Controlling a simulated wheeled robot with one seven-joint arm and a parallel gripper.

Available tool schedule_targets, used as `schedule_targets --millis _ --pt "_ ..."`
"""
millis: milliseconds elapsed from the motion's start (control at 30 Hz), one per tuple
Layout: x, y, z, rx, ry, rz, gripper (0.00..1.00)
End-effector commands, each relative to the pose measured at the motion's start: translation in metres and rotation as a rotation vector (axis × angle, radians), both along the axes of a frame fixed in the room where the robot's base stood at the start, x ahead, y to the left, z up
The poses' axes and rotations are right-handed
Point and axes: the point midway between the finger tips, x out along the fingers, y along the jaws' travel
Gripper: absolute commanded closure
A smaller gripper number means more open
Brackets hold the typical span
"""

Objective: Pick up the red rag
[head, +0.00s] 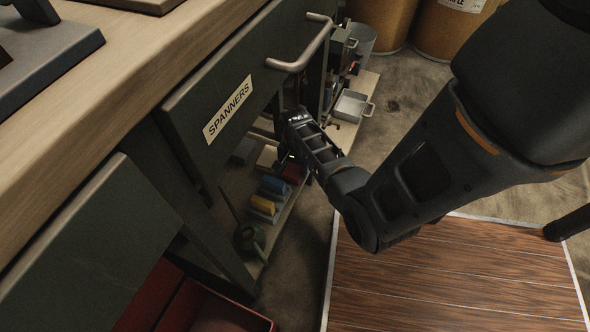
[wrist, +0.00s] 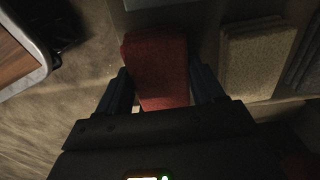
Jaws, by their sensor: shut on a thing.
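The red rag (wrist: 158,70) is a folded dark red cloth in the upper middle of the wrist view. My gripper (wrist: 160,82) has one finger on each side of it and is shut on it. In the head view, a part of the red rag (head: 293,172) shows beside my gripper (head: 287,160), at the low shelf under the bench. My arm hides part of the rag and of the fingers there.
Yellow and blue folded cloths (head: 265,204) lie nearby on the shelf, with a green oil can (head: 248,238) in front. A beige cloth (wrist: 255,60) lies right of the rag in the wrist view.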

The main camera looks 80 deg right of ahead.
Motion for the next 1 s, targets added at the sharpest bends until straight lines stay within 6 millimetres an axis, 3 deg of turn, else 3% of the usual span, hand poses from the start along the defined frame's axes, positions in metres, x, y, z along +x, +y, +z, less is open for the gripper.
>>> schedule_targets --millis 167,667,1000 --pt "0.000 0.000 0.000 0.000 0.000 0.000 0.62" --pt "-0.003 0.001 0.011 0.000 0.000 0.001 0.62" --pt "-0.003 0.001 0.068 -0.001 -0.001 0.002 0.62"
